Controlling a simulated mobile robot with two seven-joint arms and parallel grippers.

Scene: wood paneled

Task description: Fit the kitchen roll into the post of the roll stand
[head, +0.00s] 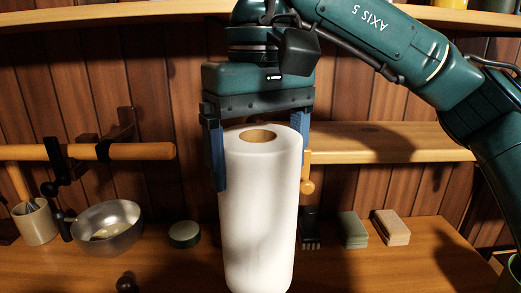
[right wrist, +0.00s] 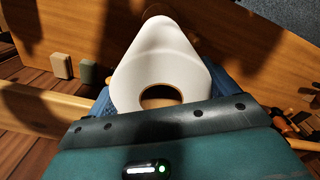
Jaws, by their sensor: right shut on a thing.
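The white kitchen roll (head: 260,205) stands upright in the middle of the head view, its brown core hole facing up. My right gripper (head: 262,172) reaches down from above and is shut on the roll, one blue finger on each side of its upper part. In the right wrist view, the roll (right wrist: 160,58) lies between the blue fingers, with its core opening near the gripper body. The roll's lower end is at the bottom of the head view; I cannot tell whether it touches the surface. I cannot clearly make out the roll stand or its post. My left gripper is not in view.
A metal bowl (head: 107,229), a cream cup (head: 35,222) and a round green-topped item (head: 184,235) stand at left. A wooden bar (head: 105,152) runs above them. Green (head: 353,230) and tan (head: 391,228) blocks stand at right. A dark knob (head: 127,283) shows at the bottom left.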

